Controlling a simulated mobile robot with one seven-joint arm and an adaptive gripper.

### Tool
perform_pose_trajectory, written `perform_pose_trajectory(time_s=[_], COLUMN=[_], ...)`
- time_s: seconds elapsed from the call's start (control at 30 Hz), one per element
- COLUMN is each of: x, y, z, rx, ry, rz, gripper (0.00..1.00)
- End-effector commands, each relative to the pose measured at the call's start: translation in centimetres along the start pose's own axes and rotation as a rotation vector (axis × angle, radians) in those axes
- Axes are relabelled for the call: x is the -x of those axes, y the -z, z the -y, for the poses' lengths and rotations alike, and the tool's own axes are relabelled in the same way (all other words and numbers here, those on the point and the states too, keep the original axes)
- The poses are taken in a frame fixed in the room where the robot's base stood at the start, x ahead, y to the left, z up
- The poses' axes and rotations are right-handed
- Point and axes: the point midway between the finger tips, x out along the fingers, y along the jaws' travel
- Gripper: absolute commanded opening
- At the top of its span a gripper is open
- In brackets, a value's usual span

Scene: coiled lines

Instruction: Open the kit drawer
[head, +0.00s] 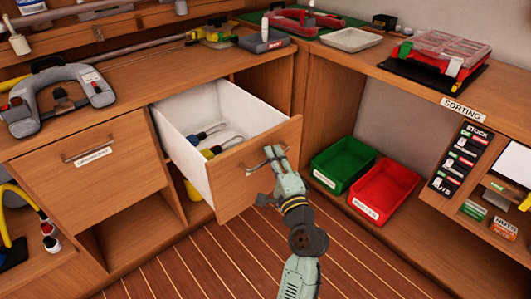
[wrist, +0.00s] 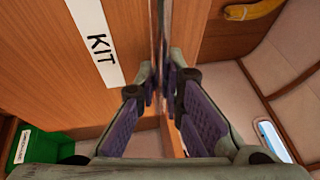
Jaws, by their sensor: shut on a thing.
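The kit drawer (head: 247,182) stands pulled out from the cabinet in the head view, with white inner walls and a wooden front. Several tools with blue and yellow handles (head: 208,134) lie inside it. My gripper (head: 272,157) is at the top middle of the drawer front, at its bar handle. In the wrist view my gripper (wrist: 165,90) has its purple-padded fingers shut on the handle (wrist: 159,35), which shows as a thin bar between them. A white label reading KIT (wrist: 98,44) is on the drawer front beside the fingers. My gripper partly hides the handle in the head view.
A closed labelled drawer (head: 95,170) is to the left. A green bin (head: 343,164) and a red bin (head: 384,190) stand on the low shelf right of the drawer. The plank floor (head: 220,262) in front is clear apart from my arm.

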Motion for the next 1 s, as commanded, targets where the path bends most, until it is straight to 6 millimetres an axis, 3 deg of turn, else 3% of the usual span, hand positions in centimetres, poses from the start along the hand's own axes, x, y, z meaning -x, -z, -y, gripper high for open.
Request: perform_pose_trajectory(time_s=[0.2,0.57,0.6,0.7,1.0], x=[0.97,1.04,1.03,1.03,1.02], y=[0.32,0.34,0.34,0.35,0.4], z=[0.08,0.12,0.12,0.13,0.25], rx=[-0.002,-0.002,-0.002,-0.002,0.0], ry=[-0.002,-0.002,-0.002,-0.002,-0.001], rz=[0.002,0.003,0.003,0.002,0.001], gripper=[0.0,0.0,0.11,0.17,0.18])
